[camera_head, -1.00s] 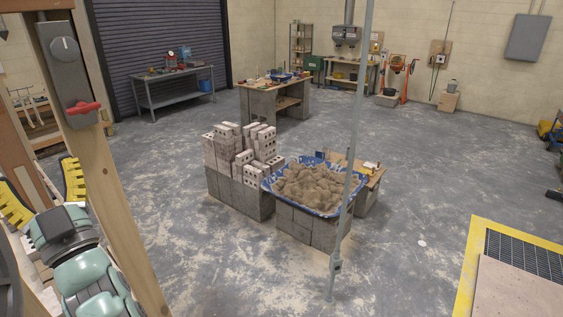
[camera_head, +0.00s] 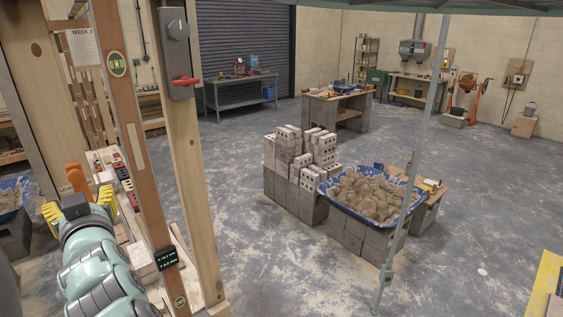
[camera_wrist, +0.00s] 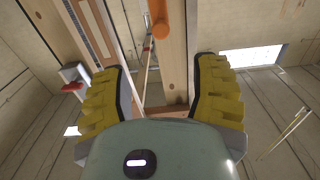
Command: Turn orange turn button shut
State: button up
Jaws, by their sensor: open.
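The orange turn button (camera_head: 75,178) is an upright, rounded orange piece at the left of the head view, just beyond my gripper (camera_head: 80,203). In the wrist view the orange turn button (camera_wrist: 159,20) is at the top centre, in front of a pale wooden post. My gripper (camera_wrist: 161,75) has its yellow fingers spread wide, with nothing held between them. The button lies past the fingertips, roughly centred between them, and looks apart from both. How it is fixed and its far end are hidden.
A wooden post (camera_head: 188,170) carries a grey switch box (camera_head: 174,45) with a red lever (camera_head: 185,81). A brown upright (camera_head: 130,130) with a spirit vial stands close to my arm. A blue tub of mortar (camera_head: 334,203) and stacked blocks (camera_head: 284,150) stand right, with open floor around.

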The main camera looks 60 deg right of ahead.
aim_at(75, 176)
jog(key=p+x, duration=0.2)
jog(key=x, duration=0.9)
jog(key=shift+w+a+r, duration=0.1)
jog(key=shift+r, duration=0.05)
jog(key=shift+p+x, duration=0.45)
jog(key=shift+x, duration=0.45)
jog(key=shift+f, duration=0.2)
grip_shut()
